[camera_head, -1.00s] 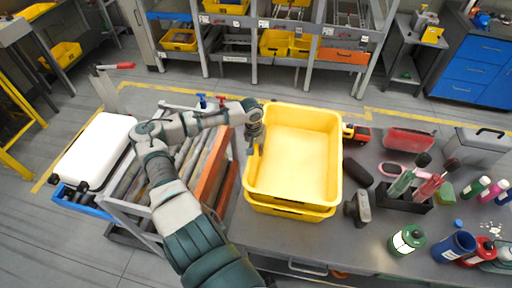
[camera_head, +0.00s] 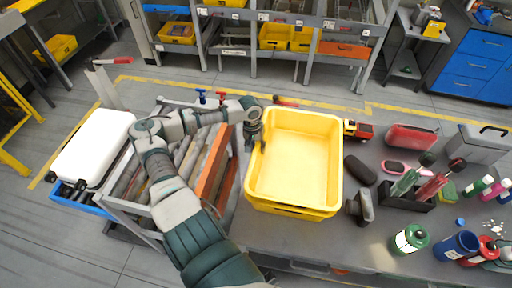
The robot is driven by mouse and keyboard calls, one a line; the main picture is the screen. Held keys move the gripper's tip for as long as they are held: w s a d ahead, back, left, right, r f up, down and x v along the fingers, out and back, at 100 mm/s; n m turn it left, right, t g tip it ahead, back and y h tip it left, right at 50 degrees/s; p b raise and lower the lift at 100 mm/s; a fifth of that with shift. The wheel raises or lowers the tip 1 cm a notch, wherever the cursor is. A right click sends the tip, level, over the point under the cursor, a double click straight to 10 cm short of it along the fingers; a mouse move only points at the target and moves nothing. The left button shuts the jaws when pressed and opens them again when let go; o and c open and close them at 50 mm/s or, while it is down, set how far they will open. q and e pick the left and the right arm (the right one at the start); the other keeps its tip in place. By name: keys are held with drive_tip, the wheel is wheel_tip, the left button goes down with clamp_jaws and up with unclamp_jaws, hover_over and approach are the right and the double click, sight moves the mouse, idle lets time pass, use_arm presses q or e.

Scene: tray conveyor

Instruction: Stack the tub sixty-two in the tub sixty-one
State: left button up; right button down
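Two yellow tubs sit one inside the other on the grey table. The upper tub (camera_head: 298,168) is empty and sits low and about level. Of the lower tub (camera_head: 292,212), only a thin band shows below the upper rim at the front; the rest is hidden. No numbers are readable, so I cannot tell the tubs apart by label. My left gripper (camera_head: 256,146) is at the upper tub's left rim, one finger inside and one outside. The fingers look spread, with the rim between them. My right gripper is not in view.
The table front is clear.

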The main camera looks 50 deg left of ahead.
use_arm(q)
drive_tip(key=shift+s+d+r, duration=0.15)
drive_tip(key=shift+d, duration=0.3)
drive_tip(key=shift+d+r, duration=0.1)
drive_tip(key=shift+r, duration=0.05)
wheel_tip(320, 180, up, 12)
drive_tip(key=a, duration=0.1)
drive_tip(key=shift+s+a, duration=0.15)
drive_tip(key=shift+s, duration=0.2)
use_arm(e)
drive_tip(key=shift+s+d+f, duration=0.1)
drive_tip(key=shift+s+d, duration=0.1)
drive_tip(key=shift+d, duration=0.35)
use_arm(q)
drive_tip(key=shift+a+f, duration=0.1)
drive_tip(key=shift+f, duration=0.1)
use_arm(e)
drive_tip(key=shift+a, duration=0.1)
use_arm(q)
drive_tip(key=shift+a+f, duration=0.1)
drive_tip(key=shift+a, duration=0.2)
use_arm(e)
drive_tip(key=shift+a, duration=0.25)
use_arm(q)
drive_tip(key=shift+d, duration=0.35)
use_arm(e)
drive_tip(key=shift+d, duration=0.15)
